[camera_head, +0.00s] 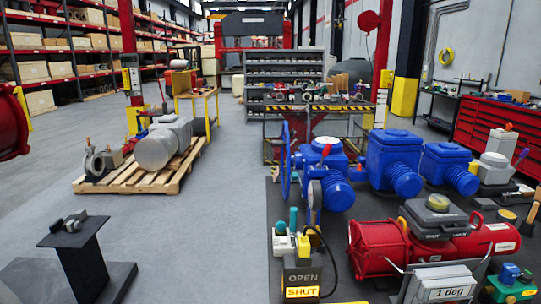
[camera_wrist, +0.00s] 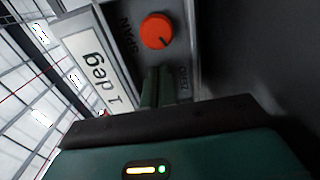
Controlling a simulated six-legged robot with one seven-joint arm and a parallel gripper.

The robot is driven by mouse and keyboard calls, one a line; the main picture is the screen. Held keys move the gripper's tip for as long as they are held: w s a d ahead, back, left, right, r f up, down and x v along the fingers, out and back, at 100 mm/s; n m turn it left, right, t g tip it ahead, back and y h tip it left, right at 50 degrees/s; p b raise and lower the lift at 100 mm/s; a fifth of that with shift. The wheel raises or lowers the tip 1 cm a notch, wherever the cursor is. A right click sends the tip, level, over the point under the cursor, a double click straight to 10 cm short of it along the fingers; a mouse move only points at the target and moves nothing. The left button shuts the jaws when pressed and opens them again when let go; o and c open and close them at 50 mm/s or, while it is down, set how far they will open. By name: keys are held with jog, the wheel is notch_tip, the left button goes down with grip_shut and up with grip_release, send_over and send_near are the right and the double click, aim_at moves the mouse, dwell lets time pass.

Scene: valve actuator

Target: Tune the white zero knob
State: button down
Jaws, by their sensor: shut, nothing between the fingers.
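In the wrist view, a grey panel (camera_wrist: 188,14) carries a red-orange knob (camera_wrist: 156,30) beside the word SPAN. The word ZERO (camera_wrist: 184,82) is printed lower on the same panel. I cannot make out the white zero knob; my fingers cover the panel beside that word. My gripper (camera_wrist: 158,72) is shut, its two dark green fingers together and pointing at the panel. I cannot tell whether the fingertips touch anything. A white "1 deg" display (camera_wrist: 92,65) is left of the panel, and this display also shows in the head view (camera_head: 447,293) at the bottom right.
In the head view, a red actuator (camera_head: 380,250) lies close behind the display. Blue valve actuators (camera_head: 395,150) stand farther back on the dark bench. Open grey floor (camera_head: 190,240) lies on the left.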

jog(key=shift+a+r, duration=0.25)
jog(key=shift+r, duration=0.05)
dwell(0.5)
jog(key=shift+d, duration=0.45)
jog(key=shift+s+d, duration=0.15)
jog(key=shift+s, duration=2.85)
